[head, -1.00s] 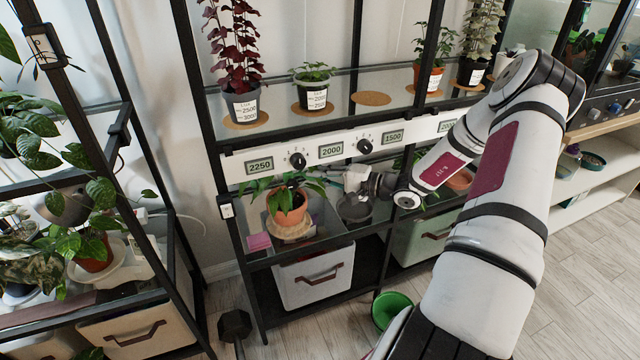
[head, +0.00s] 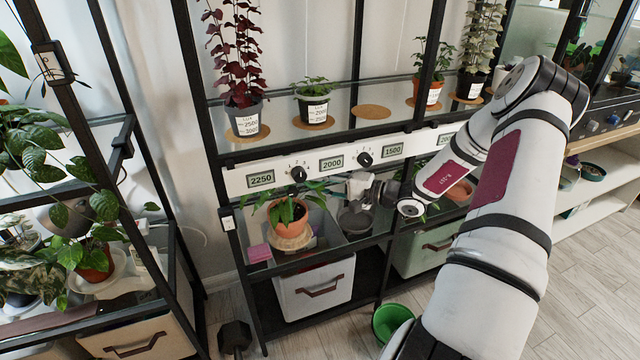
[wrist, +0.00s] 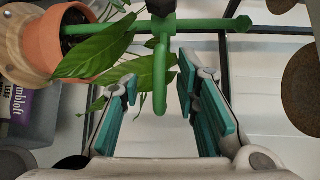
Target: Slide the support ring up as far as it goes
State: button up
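The potted plant stands in a terracotta pot (head: 289,218) on the lower glass shelf; it also shows at the left of the wrist view (wrist: 42,45). A green stake (wrist: 200,27) runs sideways across the wrist view from the plant. In the head view my gripper (head: 358,188) is just right of the plant; the ring is too small to make out there.
A white panel (head: 308,166) with dials and displays runs above the plant, under the upper glass shelf. A pink block (head: 258,252) lies left of the pot. Black rack posts stand close by.

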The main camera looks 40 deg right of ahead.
jog(key=v, duration=1.1)
jog(key=shift+s+d, duration=0.15)
jog(key=shift+s, duration=0.1)
